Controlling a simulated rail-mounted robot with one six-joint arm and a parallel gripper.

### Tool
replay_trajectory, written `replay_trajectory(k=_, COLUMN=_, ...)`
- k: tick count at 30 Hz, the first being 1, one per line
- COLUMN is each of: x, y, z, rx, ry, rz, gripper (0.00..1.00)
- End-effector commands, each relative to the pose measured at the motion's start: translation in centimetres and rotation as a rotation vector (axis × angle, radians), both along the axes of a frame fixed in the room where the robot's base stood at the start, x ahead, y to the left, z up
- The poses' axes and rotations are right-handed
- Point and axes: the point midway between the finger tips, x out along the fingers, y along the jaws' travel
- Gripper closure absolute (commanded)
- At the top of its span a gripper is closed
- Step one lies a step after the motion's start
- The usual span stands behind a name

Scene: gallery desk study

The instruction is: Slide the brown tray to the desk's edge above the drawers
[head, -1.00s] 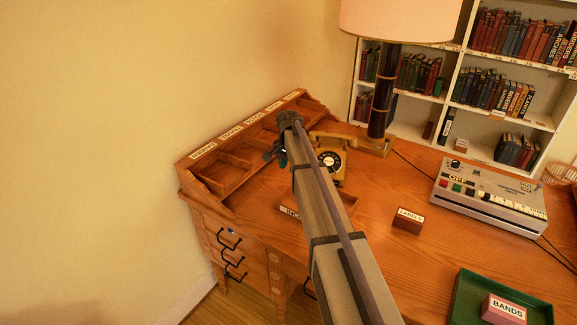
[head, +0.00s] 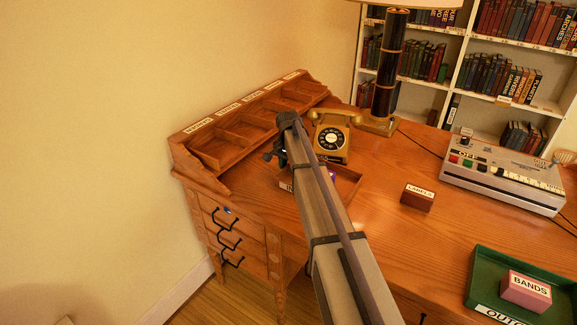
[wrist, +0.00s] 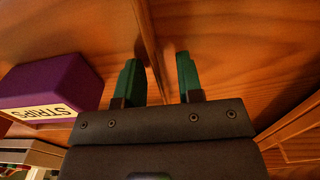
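The brown tray (head: 357,181) sits on the desk in front of the telephone, with its label partly hidden behind my arm. A purple box labelled STRIPS (wrist: 52,85) is in it, at left in the wrist view. My gripper (head: 277,154) is at the tray's left end in the head view. In the wrist view its green fingers (wrist: 160,77) are open, with a thin wooden wall between them, apparently the tray's wall. Whether they touch it I cannot tell. The drawers (head: 232,236) with black handles are below the desk's left part.
A wooden organizer (head: 243,130) runs along the desk's left side, close to my gripper. The telephone (head: 333,138) stands behind the tray. A LABELS box (head: 418,197) is to the right, and a green tray (head: 480,265) holds a BANDS box (head: 525,291). Bare desk lies between.

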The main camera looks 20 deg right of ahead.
Motion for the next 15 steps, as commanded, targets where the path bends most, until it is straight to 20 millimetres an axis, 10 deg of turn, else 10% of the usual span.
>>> replay_trajectory(k=7, x=-0.01, y=-0.01, z=0.1, rx=0.0, ry=0.0, rz=0.0, gripper=0.67)
replay_trajectory(k=15, x=0.0, y=0.0, z=0.1, rx=0.0, ry=0.0, rz=0.0, gripper=0.93)
